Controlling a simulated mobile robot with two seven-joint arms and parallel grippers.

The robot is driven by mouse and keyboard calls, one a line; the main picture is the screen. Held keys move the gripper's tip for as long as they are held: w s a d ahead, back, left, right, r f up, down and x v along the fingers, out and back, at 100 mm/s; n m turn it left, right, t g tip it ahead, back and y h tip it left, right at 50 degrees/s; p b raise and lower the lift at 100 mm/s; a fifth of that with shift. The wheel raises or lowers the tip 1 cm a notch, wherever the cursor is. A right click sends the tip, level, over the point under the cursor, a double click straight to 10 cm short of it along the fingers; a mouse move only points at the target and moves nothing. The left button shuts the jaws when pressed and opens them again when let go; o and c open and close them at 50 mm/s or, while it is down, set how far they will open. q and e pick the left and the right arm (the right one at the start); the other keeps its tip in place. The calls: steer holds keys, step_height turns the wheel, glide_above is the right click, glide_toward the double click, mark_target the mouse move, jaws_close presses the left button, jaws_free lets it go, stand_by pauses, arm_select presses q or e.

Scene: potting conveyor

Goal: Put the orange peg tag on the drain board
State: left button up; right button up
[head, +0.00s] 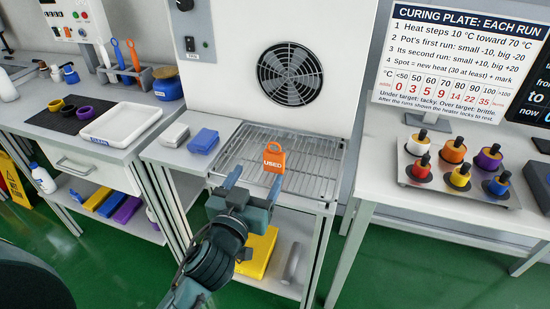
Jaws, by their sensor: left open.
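The orange peg tag (273,161), a padlock-shaped piece marked USED, shows at the front of a wire rack (315,163) below a fan. I cannot tell whether it lies on the rack or stands. My left gripper (256,175) is open and empty just in front of the rack, its right fingertip close below the tag in the picture; contact cannot be told. A white tray (142,112) on the left bench has a small blue label, too small to read surely. I cannot tell for certain whether the tray or the rack is the drain board. My right gripper is not in view.
Blue (203,141) and grey (174,134) blocks sit left of the rack. A dark mat (45,119) with several coloured rings lies beside the tray. A plate (462,193) with several coloured pots stands on the right table. A yellow box (258,253) is on the shelf below.

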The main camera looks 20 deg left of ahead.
mark_target(273, 159)
arm_select(q)
steer(key=w, duration=0.4)
steer(key=shift+w+d, duration=0.1)
steer(key=shift+w, duration=0.15)
steer(key=shift+w+d+f+p, duration=0.1)
steer(key=shift+w+d+f, duration=0.1)
steer(key=shift+w, duration=0.65)
steer(key=shift+w+d+f+p, duration=0.1)
steer(key=shift+w+f, duration=0.05)
steer(key=shift+w, duration=0.7)
steer(key=shift+w+d+f+p, duration=0.1)
steer(key=shift+w+f, duration=0.1)
steer(key=shift+w, duration=0.65)
steer(key=shift+c, duration=0.5)
